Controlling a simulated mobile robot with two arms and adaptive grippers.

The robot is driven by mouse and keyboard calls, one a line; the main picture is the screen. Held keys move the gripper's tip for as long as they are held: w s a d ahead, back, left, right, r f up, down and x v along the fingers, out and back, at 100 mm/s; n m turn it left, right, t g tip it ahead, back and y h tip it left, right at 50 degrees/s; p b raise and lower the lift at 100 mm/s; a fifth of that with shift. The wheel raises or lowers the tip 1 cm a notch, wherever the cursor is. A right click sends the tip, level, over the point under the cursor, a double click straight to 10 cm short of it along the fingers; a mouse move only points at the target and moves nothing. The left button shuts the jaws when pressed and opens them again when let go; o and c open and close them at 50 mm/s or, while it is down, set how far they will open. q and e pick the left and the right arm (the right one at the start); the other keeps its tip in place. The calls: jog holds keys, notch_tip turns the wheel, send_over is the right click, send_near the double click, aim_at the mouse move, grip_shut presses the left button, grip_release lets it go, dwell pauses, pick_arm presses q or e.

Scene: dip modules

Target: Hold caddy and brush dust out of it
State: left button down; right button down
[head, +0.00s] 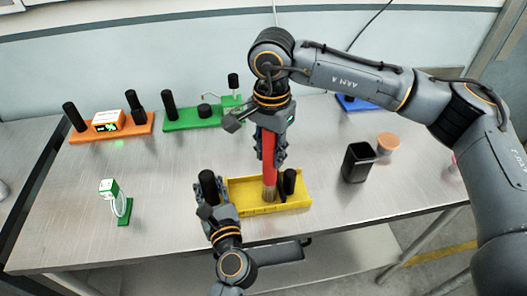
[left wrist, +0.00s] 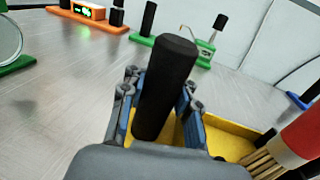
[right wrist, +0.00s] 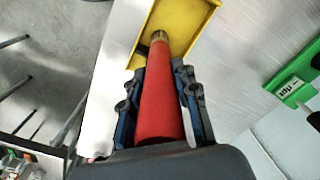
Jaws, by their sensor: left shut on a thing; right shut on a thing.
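The yellow caddy (head: 240,206) lies on the metal table near its front edge. It is a shallow tray with a black post at its left end and another black post (head: 290,182) at its right. My left gripper (head: 211,190) is shut on the left black post (left wrist: 165,85), which stands up between its fingers. My right gripper (head: 270,150) is shut on the red handle of the brush (head: 269,172). The brush points down with its bristles (head: 269,194) in the caddy. The red handle fills the right wrist view (right wrist: 160,100). Any dust is too small to tell.
An orange module (head: 110,128) and a green module (head: 195,118) stand at the back left. A white and green stand (head: 121,205) is at the front left. A black cup (head: 357,162) and a tan round piece (head: 388,143) stand right of the caddy. A blue module (head: 355,104) is behind them.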

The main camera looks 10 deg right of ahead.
jog(key=shift+w+f, duration=0.1)
jog(key=shift+w, duration=0.75)
jog(key=a, duration=0.8)
dwell(0.8)
jog(key=shift+d, duration=0.15)
jog(key=shift+d, duration=3.95)
